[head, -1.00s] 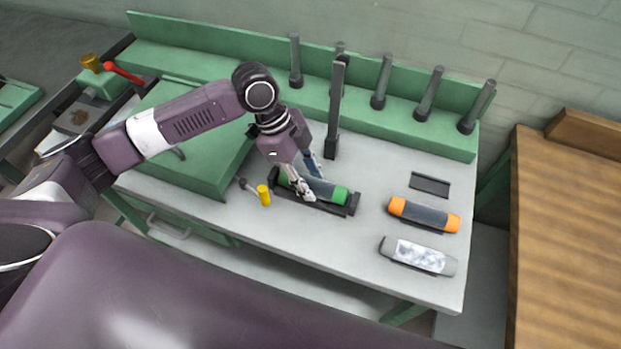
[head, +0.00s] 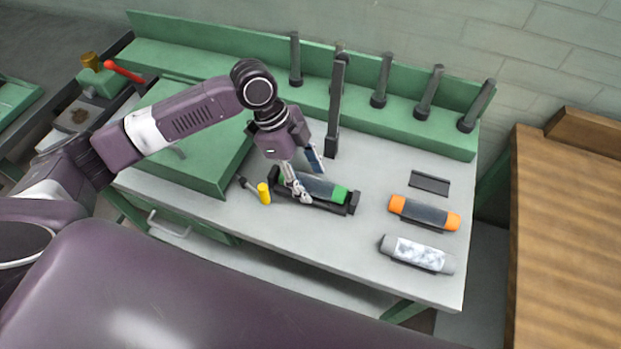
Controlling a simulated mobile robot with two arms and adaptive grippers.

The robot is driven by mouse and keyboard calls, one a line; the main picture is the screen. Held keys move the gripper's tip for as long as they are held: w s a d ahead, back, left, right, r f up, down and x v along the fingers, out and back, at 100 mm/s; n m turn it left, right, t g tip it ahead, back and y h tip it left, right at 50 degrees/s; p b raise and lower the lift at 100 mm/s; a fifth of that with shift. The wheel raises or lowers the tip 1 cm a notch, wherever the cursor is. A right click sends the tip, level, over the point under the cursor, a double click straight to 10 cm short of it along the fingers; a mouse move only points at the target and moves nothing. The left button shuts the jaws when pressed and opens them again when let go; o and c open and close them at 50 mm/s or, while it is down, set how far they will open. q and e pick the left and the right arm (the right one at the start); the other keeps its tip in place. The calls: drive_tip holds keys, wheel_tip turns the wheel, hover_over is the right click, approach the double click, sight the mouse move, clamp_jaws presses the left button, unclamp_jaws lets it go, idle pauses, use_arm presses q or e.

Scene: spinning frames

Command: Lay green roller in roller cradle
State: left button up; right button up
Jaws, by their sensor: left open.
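The green roller (head: 322,188), with green ends and a dark middle, lies along the black roller cradle (head: 351,206) on the grey bench top. It appears to sit between the cradle's end blocks. My left gripper (head: 307,180) is open above the roller's left part, one finger in front of it and one behind. The fingers hide some of the roller and cradle, so I cannot tell whether they touch the roller. My right gripper is not in view.
An orange-ended roller (head: 424,213) and a grey roller (head: 417,254) lie to the right, near a small black tray (head: 429,183). A yellow-handled tool (head: 263,193) lies left of the cradle. A dark post (head: 336,105) stands behind it. The bench front (head: 330,250) is clear.

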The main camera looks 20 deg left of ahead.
use_arm(q)
drive_tip(key=v, duration=1.1)
drive_tip(key=shift+s+a, duration=0.1)
